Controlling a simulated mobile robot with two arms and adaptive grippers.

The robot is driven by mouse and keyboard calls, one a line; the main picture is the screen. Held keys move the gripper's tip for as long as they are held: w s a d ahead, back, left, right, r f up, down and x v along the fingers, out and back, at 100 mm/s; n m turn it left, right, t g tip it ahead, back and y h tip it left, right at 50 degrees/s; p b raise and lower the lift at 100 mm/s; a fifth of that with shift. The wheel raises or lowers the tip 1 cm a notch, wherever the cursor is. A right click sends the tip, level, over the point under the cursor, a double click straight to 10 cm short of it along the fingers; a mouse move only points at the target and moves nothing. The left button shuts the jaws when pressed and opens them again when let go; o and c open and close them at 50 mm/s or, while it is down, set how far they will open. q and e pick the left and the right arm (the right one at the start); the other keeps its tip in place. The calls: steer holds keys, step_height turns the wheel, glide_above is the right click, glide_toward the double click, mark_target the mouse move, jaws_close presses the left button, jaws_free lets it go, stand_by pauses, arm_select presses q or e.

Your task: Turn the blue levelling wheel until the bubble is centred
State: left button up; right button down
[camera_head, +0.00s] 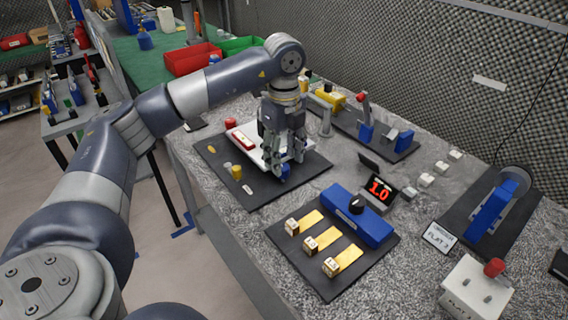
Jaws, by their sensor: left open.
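The blue levelling wheel (286,173) shows as a small blue piece at the front edge of a white plate (265,155), on a dark base (262,194). My left gripper (284,170) points down at the wheel, open, with its fingers around or just beside it; I cannot tell whether they touch it. The fingers hide much of the wheel. A red-framed level vial (243,140) lies on the plate left of the gripper. The bubble is too small to make out. My right gripper is not in view.
A dark board with a blue block (357,214), a black knob and brass strips lies to the right. A red display reading 1.0 (379,190) stands behind it. Yellow and blue fixtures (366,133) stand behind the gripper. Grey tabletop is free between the boards.

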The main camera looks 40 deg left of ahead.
mark_target(284, 167)
arm_select(q)
step_height(284, 167, up, 9)
steer(key=shift+f, duration=0.1)
stand_by(0.6)
